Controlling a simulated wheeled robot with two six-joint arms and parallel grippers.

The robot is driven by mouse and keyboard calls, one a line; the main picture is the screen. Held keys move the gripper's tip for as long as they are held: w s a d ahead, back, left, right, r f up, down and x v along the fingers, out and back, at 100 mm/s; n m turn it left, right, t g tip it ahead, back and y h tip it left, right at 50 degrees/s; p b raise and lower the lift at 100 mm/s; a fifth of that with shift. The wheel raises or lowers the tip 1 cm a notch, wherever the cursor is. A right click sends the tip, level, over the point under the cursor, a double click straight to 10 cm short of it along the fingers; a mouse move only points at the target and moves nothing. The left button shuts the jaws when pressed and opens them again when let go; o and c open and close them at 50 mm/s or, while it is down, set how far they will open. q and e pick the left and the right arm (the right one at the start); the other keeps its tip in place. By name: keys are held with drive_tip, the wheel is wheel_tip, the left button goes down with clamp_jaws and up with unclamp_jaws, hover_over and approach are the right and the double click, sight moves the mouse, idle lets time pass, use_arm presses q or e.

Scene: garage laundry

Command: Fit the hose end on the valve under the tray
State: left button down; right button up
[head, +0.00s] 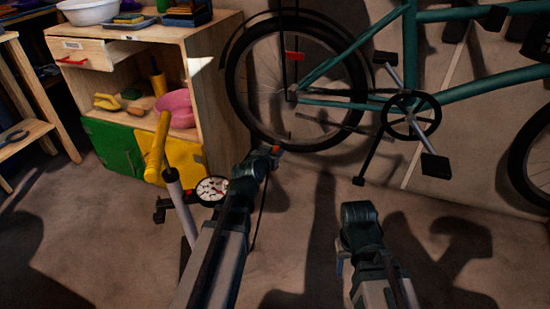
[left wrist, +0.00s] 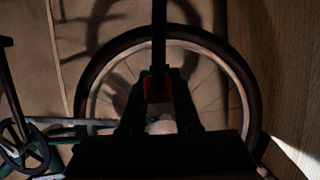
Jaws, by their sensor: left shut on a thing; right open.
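My left gripper (head: 268,156) is shut on the hose end (head: 276,149), which has an orange-red tip, in front of the bicycle's wheel. In the left wrist view the orange-red hose end (left wrist: 157,88) sits between the dark fingers, with the wheel behind. The thin black hose (head: 260,212) hangs from the gripper toward the floor pump (head: 180,205), which has a yellow handle and a round gauge. My right gripper (head: 342,262) is low at the centre right, open, mostly hidden by its own arm. I cannot make out the valve, nor a tray above it.
A teal bicycle (head: 340,55) stands against the wall; its wheel (head: 238,90), pedals and crank (head: 411,115) stick out. A wooden cabinet (head: 215,95) with green and yellow doors stands at the left, holding a pink basin (head: 175,108). The floor between the arms is clear.

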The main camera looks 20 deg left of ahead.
use_arm(q)
drive_tip(key=shift+w, duration=0.1)
hover_over(290, 136)
drive_tip(key=s, duration=0.3)
drive_tip(key=shift+s+a, duration=0.15)
drive_tip(key=shift+s, duration=0.05)
idle(0.7)
drive_tip(key=shift+f+b, duration=0.6)
drive_tip(key=shift+b, duration=0.05)
drive_tip(key=shift+f+b, duration=1.05)
drive_tip(key=shift+f, duration=0.1)
drive_tip(key=c, duration=0.5)
unclamp_jaws()
drive_tip(key=shift+c, duration=0.2)
